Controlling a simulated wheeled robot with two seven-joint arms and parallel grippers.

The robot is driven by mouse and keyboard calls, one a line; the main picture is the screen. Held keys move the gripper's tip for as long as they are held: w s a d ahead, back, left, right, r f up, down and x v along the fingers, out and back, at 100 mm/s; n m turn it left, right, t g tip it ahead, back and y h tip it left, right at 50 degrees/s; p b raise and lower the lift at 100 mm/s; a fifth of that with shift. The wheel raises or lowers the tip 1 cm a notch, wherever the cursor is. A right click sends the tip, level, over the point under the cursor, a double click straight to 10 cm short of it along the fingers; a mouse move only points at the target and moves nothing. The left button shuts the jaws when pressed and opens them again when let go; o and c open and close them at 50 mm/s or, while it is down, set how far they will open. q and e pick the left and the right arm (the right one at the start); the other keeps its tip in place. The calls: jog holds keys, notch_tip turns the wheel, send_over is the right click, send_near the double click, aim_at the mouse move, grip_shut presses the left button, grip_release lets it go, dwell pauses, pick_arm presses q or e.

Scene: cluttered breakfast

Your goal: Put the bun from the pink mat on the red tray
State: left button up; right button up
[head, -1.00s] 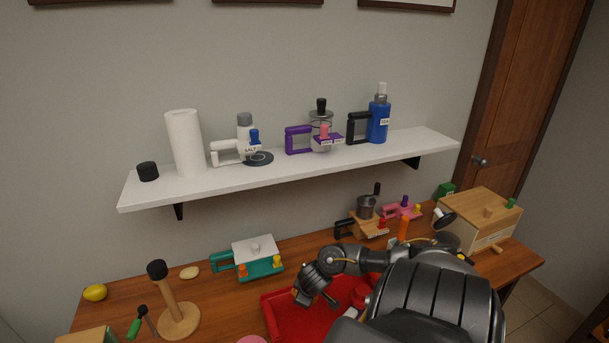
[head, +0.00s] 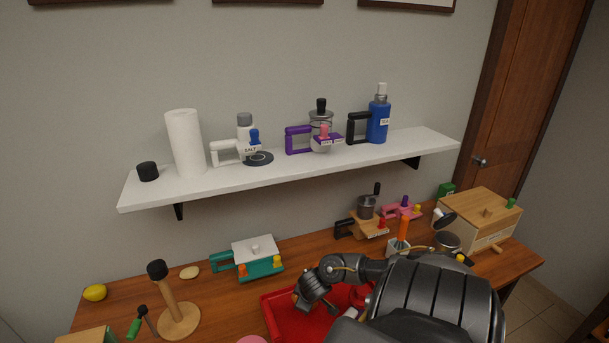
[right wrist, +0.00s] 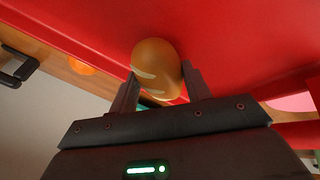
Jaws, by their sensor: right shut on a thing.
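The bun (right wrist: 157,70) is golden brown with pale slashes and sits between the two fingers of my right gripper (right wrist: 160,88), which is shut on it. The red tray (right wrist: 235,40) fills much of the right wrist view around the bun. In the head view my right gripper (head: 301,300) is over the red tray (head: 280,322), and the bun is mostly hidden there. I cannot tell whether the bun touches the tray. A pink edge, likely the pink mat (head: 252,340), shows at the bottom of the head view. My left gripper is out of view.
A teal box with a white lid (head: 258,260) stands behind the tray. A wooden post stand (head: 178,318) is to the left. A holder with an orange-handled tool (head: 399,247) and a wooden box (head: 478,222) stand to the right. A loaded white shelf (head: 290,168) hangs above.

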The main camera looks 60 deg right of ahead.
jog(key=shift+f, duration=0.45)
jog(key=o, duration=1.5)
jog(key=shift+s+a, duration=0.1)
jog(key=shift+o, duration=0.3)
jog(key=shift+a+f, duration=0.1)
jog(key=shift+s+f, duration=0.1)
jog(key=shift+s, duration=0.05)
jog(key=shift+r, duration=0.55)
notch_tip(320, 180, up, 11)
jog(key=s+a, duration=0.9)
jog(key=s, duration=0.3)
jog(key=shift+s+a+r, duration=0.15)
